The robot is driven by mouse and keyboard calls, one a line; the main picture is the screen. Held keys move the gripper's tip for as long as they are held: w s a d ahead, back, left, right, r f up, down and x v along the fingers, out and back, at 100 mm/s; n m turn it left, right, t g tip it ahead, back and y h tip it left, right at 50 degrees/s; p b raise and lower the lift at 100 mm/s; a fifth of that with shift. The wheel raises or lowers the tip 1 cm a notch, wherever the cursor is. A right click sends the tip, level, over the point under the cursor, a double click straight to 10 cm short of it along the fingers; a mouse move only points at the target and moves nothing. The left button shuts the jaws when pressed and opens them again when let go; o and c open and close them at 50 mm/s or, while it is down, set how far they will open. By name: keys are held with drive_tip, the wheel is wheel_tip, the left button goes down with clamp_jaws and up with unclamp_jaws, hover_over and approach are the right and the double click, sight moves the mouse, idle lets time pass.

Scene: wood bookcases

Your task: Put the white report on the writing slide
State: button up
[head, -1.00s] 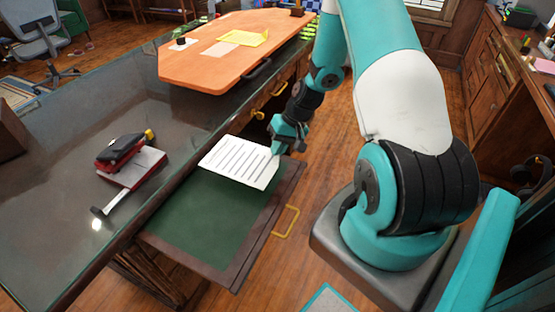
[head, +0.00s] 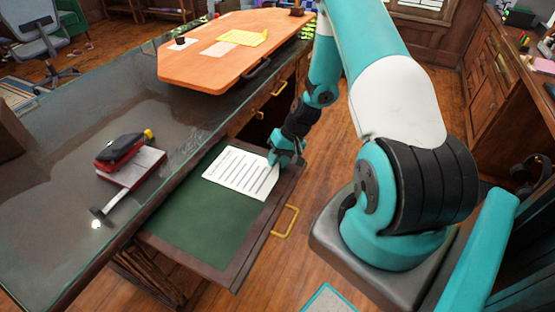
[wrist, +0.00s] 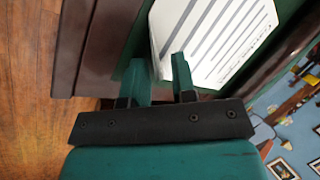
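The white report (head: 241,173), a sheet with dark printed lines, lies on the green surface of the pulled-out writing slide (head: 200,218), near its far end. It looks flat there. My gripper (head: 275,160) is at the report's right edge, low over the slide's wooden border. In the wrist view, the two fingers (wrist: 162,68) stand apart, with the report's corner at and between their tips. The report (wrist: 212,38) also fills the upper middle of that view. Whether a finger still touches it is hard to tell.
An orange board (head: 190,65) lies farther back. The slide's brass handle (head: 286,221) sticks out over open wooden floor. A wooden cabinet (head: 490,80) stands at right.

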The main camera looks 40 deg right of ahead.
drive_tip(key=v, duration=1.2)
drive_tip(key=w+a+r+n, duration=0.2)
drive_tip(key=a+r+n, duration=0.1)
drive_tip(key=a+r, duration=0.45)
drive_tip(key=s+a+r+n+g, duration=0.1)
drive_tip(key=a+r+n, duration=0.1)
drive_tip(key=a+r, duration=0.35)
drive_tip(key=s+a+r+n, duration=0.1)
drive_tip(key=s+a+r, duration=0.1)
drive_tip(key=a, duration=0.6)
drive_tip(key=s+a+r+n, duration=0.3)
drive_tip(key=s+a, duration=0.3)
drive_tip(key=s, duration=0.1)
drive_tip(key=s+a+r+n+g, duration=0.1)
drive_tip(key=s+a+r+n, duration=0.2)
drive_tip(key=s+a, duration=0.3)
drive_tip(key=shift+s+r+h, duration=0.3)
drive_tip(key=shift+s+r, duration=0.5)
drive_tip(key=shift+s, duration=0.35)
